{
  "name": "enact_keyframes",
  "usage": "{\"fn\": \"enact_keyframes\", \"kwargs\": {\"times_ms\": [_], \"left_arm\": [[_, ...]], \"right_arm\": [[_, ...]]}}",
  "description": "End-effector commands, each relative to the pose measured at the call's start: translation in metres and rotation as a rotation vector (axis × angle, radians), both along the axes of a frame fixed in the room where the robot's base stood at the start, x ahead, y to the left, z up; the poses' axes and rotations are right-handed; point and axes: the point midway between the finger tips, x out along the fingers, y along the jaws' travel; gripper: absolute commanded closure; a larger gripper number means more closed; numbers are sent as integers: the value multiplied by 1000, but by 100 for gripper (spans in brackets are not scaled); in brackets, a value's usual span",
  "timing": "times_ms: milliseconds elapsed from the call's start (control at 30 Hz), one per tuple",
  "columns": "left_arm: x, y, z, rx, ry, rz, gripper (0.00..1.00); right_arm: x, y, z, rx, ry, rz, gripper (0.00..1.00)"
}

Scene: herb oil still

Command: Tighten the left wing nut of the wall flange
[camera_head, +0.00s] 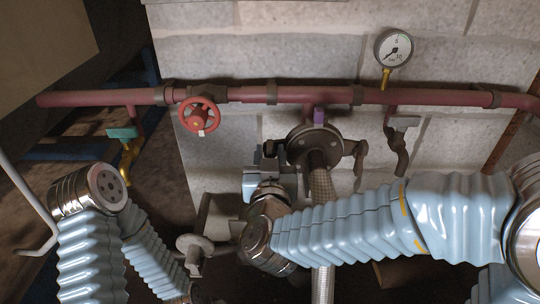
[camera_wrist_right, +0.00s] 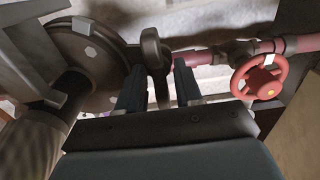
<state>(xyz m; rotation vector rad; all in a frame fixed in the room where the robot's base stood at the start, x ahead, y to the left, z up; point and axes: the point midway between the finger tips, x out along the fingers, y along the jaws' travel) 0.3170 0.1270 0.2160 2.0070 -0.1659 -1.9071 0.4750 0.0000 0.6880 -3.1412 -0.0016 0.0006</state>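The round dark wall flange (camera_head: 300,139) is on the block wall, with a braided hose (camera_head: 320,185) running down from its centre. It fills the left of the right wrist view (camera_wrist_right: 88,62). In that view the left wing nut (camera_wrist_right: 151,48) stands at the flange's edge, with its wing between the two fingers of my right gripper (camera_wrist_right: 159,88). The fingers are apart, and I see no firm grip on the wing. In the head view my right gripper (camera_head: 268,160) is at the flange's left side, largely covering this nut. The right wing nut (camera_head: 359,153) is free.
A red pipe (camera_head: 290,95) crosses the wall above the flange, with a red handwheel (camera_head: 199,115) at left, also in the right wrist view (camera_wrist_right: 259,77). A pressure gauge (camera_head: 394,48) is upper right. A teal-handled valve (camera_head: 122,133) hangs left; a grey-handled one (camera_head: 402,124) hangs right.

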Motion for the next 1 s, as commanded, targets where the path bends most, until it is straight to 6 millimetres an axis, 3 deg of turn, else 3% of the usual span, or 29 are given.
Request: {"fn": "enact_keyframes", "kwargs": {"times_ms": [33, 200, 667, 1000], "left_arm": [[0, 0, 0, 0, 0, 0, 48], [0, 0, 0, 0, 0, 0, 48], [0, -1, -10, -2, 1, -2, 48], [-1, -4, -40, -9, 7, -5, 48]], "right_arm": [[0, 0, 0, 0, 0, 0, 74], [0, 0, 0, 0, 0, 0, 100], [0, -1, -2, 73, -2, 0, 100], [0, -3, -5, 337, -2, 0, 100]]}}
